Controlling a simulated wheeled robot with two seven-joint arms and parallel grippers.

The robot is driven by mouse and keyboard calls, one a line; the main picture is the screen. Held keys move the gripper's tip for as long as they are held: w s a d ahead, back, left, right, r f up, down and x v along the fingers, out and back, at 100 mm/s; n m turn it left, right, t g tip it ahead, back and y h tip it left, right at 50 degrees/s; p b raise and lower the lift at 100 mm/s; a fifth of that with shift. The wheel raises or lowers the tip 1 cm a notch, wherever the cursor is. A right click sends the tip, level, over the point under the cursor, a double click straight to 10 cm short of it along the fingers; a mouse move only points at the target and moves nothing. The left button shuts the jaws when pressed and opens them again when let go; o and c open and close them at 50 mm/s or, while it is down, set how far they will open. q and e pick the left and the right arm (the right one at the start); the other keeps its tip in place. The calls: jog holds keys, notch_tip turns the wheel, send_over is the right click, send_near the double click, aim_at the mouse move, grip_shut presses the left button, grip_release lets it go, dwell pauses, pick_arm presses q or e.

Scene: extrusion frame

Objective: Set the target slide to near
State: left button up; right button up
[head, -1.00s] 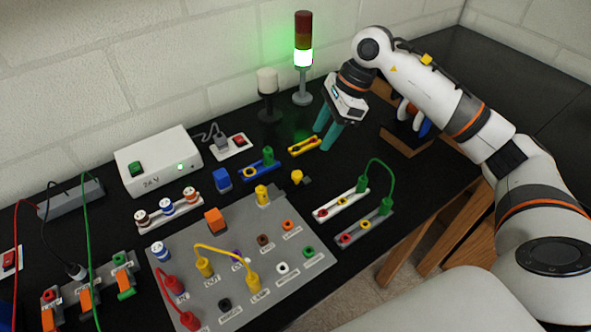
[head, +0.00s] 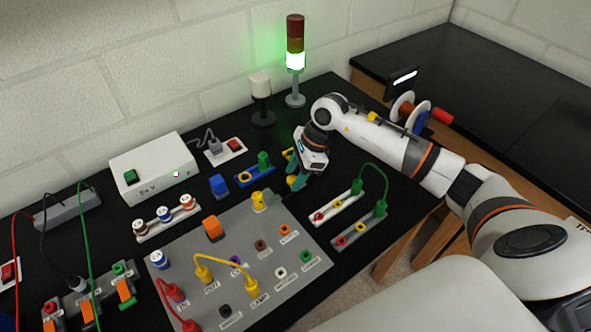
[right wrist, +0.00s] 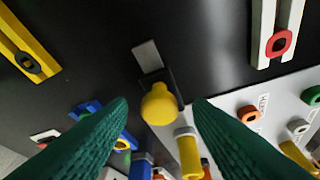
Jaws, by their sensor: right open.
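A small slide with a round yellow knob (right wrist: 160,104) on a black block shows in the right wrist view. A short grey strip (right wrist: 147,55) extends from the block, away from the panel side. I take this to be the target slide; no label on it is readable. My right gripper (head: 297,183) is open and points down over this spot, its green fingers on either side of the knob and apart from it in the wrist view. In the head view the gripper hides the knob. My left gripper is not in view.
A grey panel (head: 237,297) with plugs and sockets lies just nearer. Two rails (head: 335,208) joined by a green cable stand to the right. A yellow strip (right wrist: 26,50), a blue holder (head: 252,178) and a lit signal tower (head: 296,60) stand behind.

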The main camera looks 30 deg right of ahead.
aim_at(283, 193)
jog(key=shift+f, duration=0.1)
grip_shut()
jog(key=a, duration=0.2)
jog(key=a+b, duration=0.1)
jog(key=a, duration=0.1)
jog(key=shift+s, duration=0.25)
grip_release()
jog(key=shift+d, duration=0.1)
